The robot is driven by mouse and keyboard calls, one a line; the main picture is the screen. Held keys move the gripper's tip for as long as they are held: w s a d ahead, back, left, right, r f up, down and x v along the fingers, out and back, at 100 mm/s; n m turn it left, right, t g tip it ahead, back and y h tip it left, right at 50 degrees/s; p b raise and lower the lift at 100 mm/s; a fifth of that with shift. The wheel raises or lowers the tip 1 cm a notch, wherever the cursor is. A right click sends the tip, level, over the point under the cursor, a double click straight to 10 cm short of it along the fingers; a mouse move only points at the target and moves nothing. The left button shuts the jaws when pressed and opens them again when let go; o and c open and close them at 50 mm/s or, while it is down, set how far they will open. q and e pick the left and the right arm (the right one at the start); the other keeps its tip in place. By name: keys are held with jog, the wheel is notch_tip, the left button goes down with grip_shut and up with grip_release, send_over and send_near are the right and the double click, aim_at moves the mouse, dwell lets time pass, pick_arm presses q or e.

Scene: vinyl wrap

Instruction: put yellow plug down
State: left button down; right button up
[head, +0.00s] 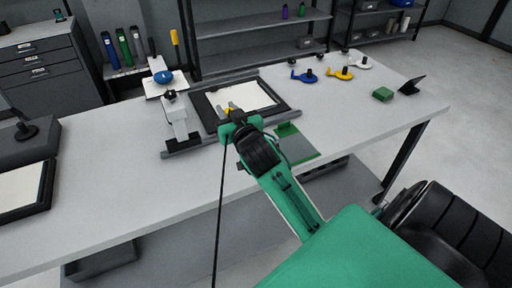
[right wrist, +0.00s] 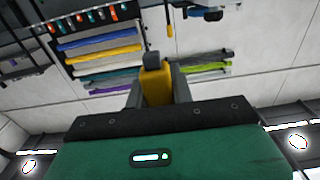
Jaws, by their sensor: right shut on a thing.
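My right gripper (head: 230,113) is over the black frame with a white sheet (head: 258,95) at the middle of the table. It is shut on the yellow plug (right wrist: 157,84), which shows between the two fingers in the right wrist view. In the head view only a small yellow bit of the plug (head: 228,109) shows past the gripper; the rest is hidden. I cannot tell whether the plug touches the frame. My left gripper is not in view.
Blue (head: 304,77), yellow (head: 340,73) and white (head: 359,62) parts with black knobs lie at the table's back right. A green block (head: 383,94) is nearby. A grey-white clamp device (head: 178,118) stands left of the frame. The table's right front (head: 365,125) is clear.

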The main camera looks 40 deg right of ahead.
aim_at(234, 166)
jog(key=f, duration=1.3)
jog(key=d+f, duration=0.1)
jog(key=f, duration=0.5)
jog(key=shift+w+f, duration=0.15)
jog(key=shift+w, duration=0.15)
jog(key=shift+f+b, duration=0.15)
jog(key=shift+b, duration=0.2)
jog(key=o, duration=0.9)
jog(key=shift+o, duration=0.2)
